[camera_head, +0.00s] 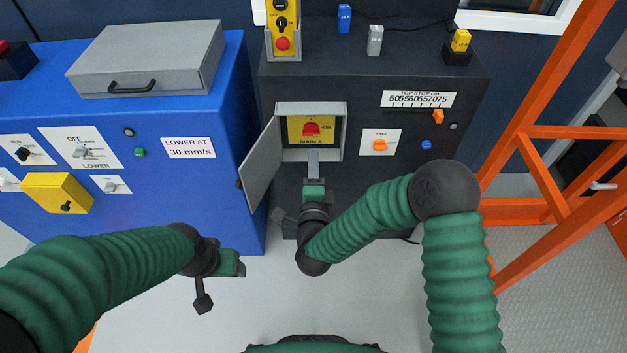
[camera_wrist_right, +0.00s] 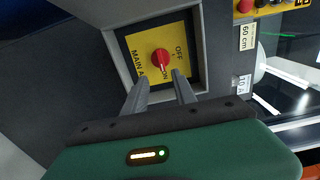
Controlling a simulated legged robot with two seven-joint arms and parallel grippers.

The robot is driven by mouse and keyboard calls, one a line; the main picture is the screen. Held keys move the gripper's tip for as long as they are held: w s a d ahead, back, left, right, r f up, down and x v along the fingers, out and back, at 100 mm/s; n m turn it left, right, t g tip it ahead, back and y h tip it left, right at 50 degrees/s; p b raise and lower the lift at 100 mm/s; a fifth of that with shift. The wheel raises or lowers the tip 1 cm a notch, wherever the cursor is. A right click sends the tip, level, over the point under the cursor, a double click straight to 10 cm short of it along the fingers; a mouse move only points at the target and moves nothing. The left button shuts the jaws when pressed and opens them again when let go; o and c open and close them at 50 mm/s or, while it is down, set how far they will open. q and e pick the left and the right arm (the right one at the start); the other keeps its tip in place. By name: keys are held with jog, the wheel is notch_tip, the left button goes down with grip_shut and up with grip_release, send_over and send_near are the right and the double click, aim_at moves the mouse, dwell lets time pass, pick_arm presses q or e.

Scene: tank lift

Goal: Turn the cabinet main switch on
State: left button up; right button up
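The main switch is a red rotary knob (camera_head: 311,129) on a yellow plate in an open recessed box on the dark cabinet (camera_head: 375,85). In the right wrist view the knob (camera_wrist_right: 160,60) sits on the yellow plate, marked OFF, ON and MAIN A. I cannot tell surely which mark it points to. My right gripper (camera_head: 313,165) is just below the knob, its fingers reaching toward the box. In the wrist view its two fingertips (camera_wrist_right: 158,80) are apart with nothing between them, short of the knob. My left gripper (camera_head: 236,265) hangs lower left; its fingers are unclear.
The box's grey door (camera_head: 260,168) is swung open to the left. A blue cabinet (camera_head: 215,110) with a grey lidded case (camera_head: 150,58) stands at left. An orange frame (camera_head: 545,150) rises at right. An orange knob (camera_head: 379,145) sits right of the box.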

jog(key=s+p, duration=0.1)
jog(key=s, duration=0.6)
jog(key=shift+s+f, duration=0.15)
jog(key=shift+s, duration=0.2)
